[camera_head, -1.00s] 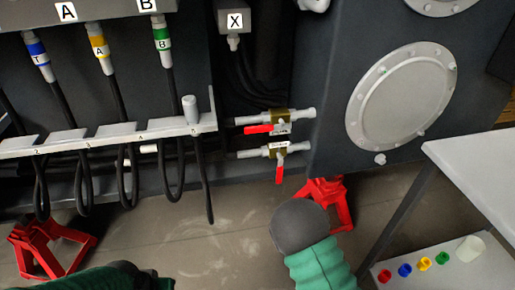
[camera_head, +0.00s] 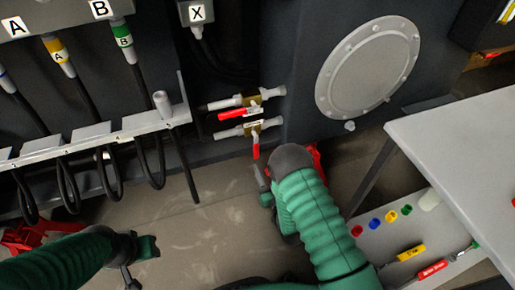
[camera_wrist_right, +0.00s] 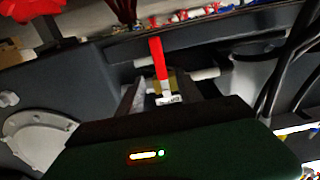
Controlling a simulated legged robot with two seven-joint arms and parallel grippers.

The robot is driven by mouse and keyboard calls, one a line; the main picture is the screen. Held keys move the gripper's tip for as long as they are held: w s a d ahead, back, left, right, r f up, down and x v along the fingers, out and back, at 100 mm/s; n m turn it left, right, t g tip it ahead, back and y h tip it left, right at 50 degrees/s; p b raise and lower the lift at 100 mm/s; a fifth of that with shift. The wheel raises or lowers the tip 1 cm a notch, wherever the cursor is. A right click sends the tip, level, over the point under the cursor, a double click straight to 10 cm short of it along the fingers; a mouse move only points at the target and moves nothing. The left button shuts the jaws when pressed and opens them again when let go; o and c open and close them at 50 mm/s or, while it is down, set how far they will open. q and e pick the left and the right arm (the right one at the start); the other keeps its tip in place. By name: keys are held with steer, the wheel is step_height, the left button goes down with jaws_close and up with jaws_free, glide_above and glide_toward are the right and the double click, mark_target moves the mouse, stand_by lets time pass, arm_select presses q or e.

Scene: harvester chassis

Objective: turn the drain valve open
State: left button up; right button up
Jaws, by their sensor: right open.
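Two brass-bodied valves with red lever handles sit on short pipes at the chassis. The upper valve's red handle (camera_head: 231,115) lies along its pipe. The lower valve's red handle (camera_head: 256,149) hangs down across its pipe. Both have small white tags, too small to read, so I cannot tell which is the drain valve. My right gripper (camera_head: 262,180) is just below the lower handle, partly hidden by my arm. In the right wrist view a red handle (camera_wrist_right: 158,58) stands between the open, empty jaws of my right gripper (camera_wrist_right: 165,92). My left gripper (camera_head: 131,277) is low at the left, its jaws unclear.
A hose rack (camera_head: 100,135) with hanging hoses is left of the valves. A round cover plate (camera_head: 367,68) is to the right. A grey table (camera_head: 460,140) stands at the right, with a lower shelf (camera_head: 395,235) holding coloured caps and screwdrivers. Red stands are near the floor.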

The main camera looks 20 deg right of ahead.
mark_target(257, 151)
steer(key=w, duration=0.2)
steer(key=w+b, duration=0.1)
steer(key=w, duration=0.1)
steer(key=w+b, duration=0.1)
steer(key=w, duration=0.2)
steer(key=shift+w+a+f, duration=0.1)
steer(key=shift+a+f, duration=0.05)
steer(key=shift+f, duration=0.1)
steer(key=shift+w+r+b, duration=0.1)
steer(key=shift+w+b, duration=0.2)
steer(key=shift+w, duration=0.15)
jaws_close()
stand_by(0.5)
